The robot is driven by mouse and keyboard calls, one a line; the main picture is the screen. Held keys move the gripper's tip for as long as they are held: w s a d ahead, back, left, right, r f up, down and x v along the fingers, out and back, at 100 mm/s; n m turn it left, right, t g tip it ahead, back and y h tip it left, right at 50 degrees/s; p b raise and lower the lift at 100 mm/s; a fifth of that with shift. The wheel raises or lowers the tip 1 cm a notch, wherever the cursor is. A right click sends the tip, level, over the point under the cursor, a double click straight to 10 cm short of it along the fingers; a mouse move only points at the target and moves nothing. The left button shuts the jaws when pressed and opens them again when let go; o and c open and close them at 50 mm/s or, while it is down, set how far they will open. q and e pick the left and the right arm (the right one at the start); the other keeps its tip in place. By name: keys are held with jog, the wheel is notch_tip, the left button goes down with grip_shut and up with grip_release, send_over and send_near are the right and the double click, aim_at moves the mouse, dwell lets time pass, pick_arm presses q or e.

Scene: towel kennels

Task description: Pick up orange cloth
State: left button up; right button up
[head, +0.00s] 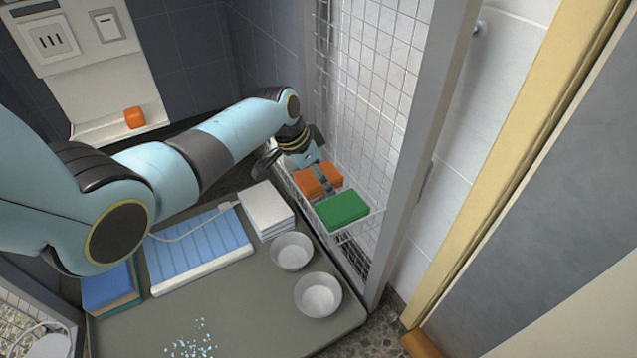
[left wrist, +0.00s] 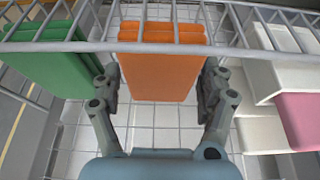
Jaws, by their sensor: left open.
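The orange cloth (head: 308,184) is folded and lies on a wire shelf in the head view, beside a folded green cloth (head: 342,208). My left gripper (head: 302,164) is at the orange cloth, with part of the hand covering it. In the left wrist view the orange cloth (left wrist: 160,62) hangs or stands between the two spread fingers of my left gripper (left wrist: 159,82). A gap shows at each side, so the jaws are open around it and not closed on it. My right gripper is not in view.
A wire mesh panel stands behind the shelf. Two metal bowls (head: 292,251), a stack of white cloths (head: 266,209) and a blue striped pad (head: 200,248) lie on the grey mat (head: 240,310). The green cloth also shows in the left wrist view (left wrist: 50,65), left of my fingers.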

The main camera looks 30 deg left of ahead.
pick_arm(q)
jog(key=shift+f, duration=0.1)
dwell(0.4)
jog(key=shift+s, duration=0.1)
jog(key=c, duration=0.9)
